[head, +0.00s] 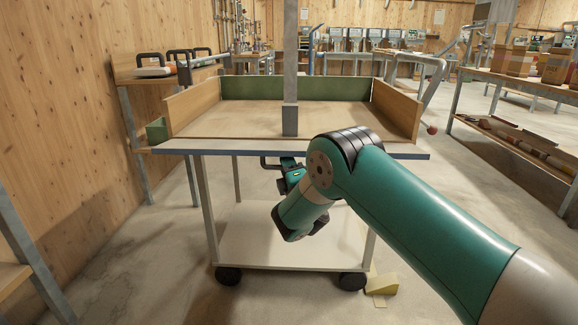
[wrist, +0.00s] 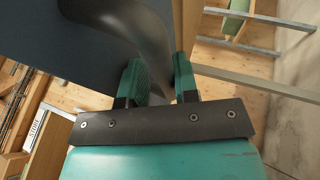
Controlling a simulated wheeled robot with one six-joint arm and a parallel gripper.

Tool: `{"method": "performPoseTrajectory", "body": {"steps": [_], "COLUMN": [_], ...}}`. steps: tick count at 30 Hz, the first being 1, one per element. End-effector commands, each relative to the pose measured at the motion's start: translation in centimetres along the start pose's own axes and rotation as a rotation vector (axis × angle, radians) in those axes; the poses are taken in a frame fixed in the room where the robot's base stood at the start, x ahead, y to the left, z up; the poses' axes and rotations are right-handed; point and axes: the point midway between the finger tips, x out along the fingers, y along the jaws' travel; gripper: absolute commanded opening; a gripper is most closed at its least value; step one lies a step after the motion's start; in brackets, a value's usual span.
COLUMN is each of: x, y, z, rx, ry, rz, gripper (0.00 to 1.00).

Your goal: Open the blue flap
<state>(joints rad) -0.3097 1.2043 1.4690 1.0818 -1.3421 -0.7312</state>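The blue flap (head: 230,153) shows as a blue-edged panel along the front of the wheeled cart, level with its top. In the wrist view the flap's dark blue face (wrist: 45,55) fills the upper left. A dark curved handle (head: 268,163) sits below the flap's edge. It also shows in the wrist view (wrist: 125,22), curving down between my fingers. My gripper (head: 290,168) is at the handle, and in the wrist view its green fingers (wrist: 160,80) stand on either side of it, with the handle filling most of the gap. The exact contact is partly hidden.
The cart's wooden tray (head: 225,122) looks empty, and a grey post (head: 290,60) rises at its front. A lower shelf (head: 250,240) lies beneath. A yellow wedge (head: 381,285) is by the right wheel. A workbench (head: 525,85) with boxes stands right; the floor between is clear.

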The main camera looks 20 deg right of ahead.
Motion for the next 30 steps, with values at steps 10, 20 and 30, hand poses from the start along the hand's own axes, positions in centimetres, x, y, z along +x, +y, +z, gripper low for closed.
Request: {"method": "performPoseTrajectory", "body": {"steps": [10,20,30], "x": [-0.3,-3.4,-5.5], "y": [-0.1,-0.7,-0.8], "z": [0.1,-0.1,-0.1], "rx": [0.001,-0.002,0.002], "ry": [-0.001,0.001,0.0], "rz": [0.001,0.0,0.002], "gripper": [0.27,0.27,0.27]}}
